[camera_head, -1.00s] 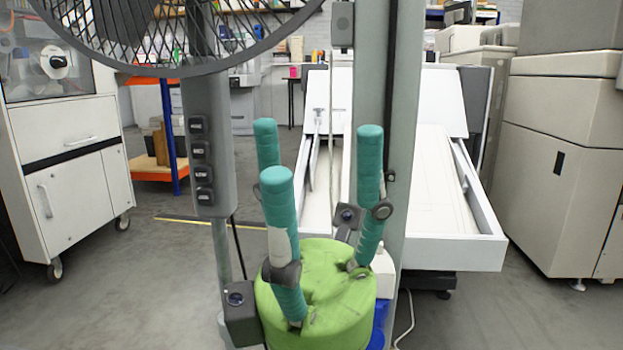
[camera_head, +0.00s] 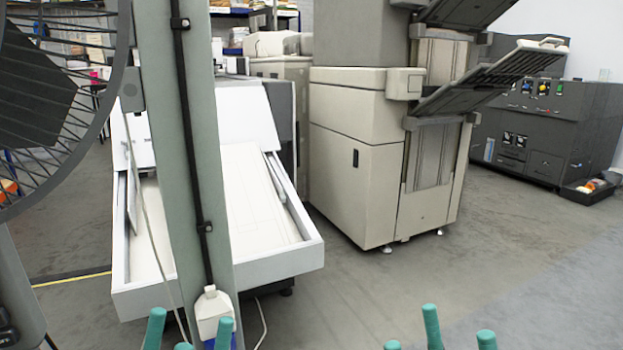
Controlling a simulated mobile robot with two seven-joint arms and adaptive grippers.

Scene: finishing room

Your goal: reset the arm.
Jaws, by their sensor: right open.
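My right gripper (camera_head: 438,340) shows only as teal fingertips at the bottom edge, right of centre. The tips stand apart with nothing between them, so it is open. My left gripper (camera_head: 189,338) shows as teal fingertips at the bottom edge, left of centre. These tips are also apart, with nothing seen between them. The palms and the arms are hidden below the picture.
A grey-green post (camera_head: 188,130) stands in front of a white machine with a sloping tray (camera_head: 250,210). A round black wire guard (camera_head: 50,110) is at the left. A beige machine (camera_head: 365,165) and a dark cabinet (camera_head: 545,130) stand at the right. Grey floor (camera_head: 480,270) is clear at lower right.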

